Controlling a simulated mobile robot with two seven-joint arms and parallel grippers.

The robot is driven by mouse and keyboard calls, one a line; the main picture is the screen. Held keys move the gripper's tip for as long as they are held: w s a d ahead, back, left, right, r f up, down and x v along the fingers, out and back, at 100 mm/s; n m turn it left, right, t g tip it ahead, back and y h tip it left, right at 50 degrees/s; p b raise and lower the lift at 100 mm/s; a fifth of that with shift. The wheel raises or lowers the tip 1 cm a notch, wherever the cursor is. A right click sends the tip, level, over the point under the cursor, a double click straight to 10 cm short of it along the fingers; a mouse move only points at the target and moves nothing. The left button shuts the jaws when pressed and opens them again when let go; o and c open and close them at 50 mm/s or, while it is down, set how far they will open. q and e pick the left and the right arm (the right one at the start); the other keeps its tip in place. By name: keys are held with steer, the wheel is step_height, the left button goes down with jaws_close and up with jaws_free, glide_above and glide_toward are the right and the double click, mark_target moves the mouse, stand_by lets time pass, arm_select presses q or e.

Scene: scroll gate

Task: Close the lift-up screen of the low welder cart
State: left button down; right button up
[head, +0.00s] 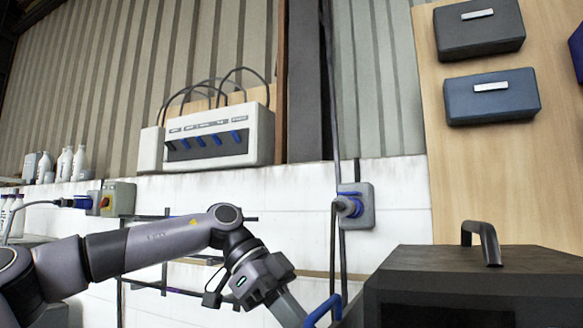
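A dark grey box-like unit (470,285) with a curved handle (483,240) on its top fills the lower right; it may be the welder cart. Its lower part is cut off by the bottom edge, and I cannot tell which part is the lift-up screen. A blue bar (322,311), perhaps a handle, sticks out at its left side. My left gripper (288,308) comes down from the left, just left of the blue bar. Its fingertips are cut off or hidden at the bottom edge, so I cannot tell its opening or contact. My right gripper is not in view.
A white wall panel with blue switches (207,138) hangs behind. A grey socket with a plug (356,206) is on the wall. A wooden board holds a black drawer box (479,28) and a blue one (492,96). White bottles (66,163) stand at far left.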

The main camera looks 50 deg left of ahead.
arm_select(q)
step_height(320, 180, down, 15)
steer(key=b, duration=0.7)
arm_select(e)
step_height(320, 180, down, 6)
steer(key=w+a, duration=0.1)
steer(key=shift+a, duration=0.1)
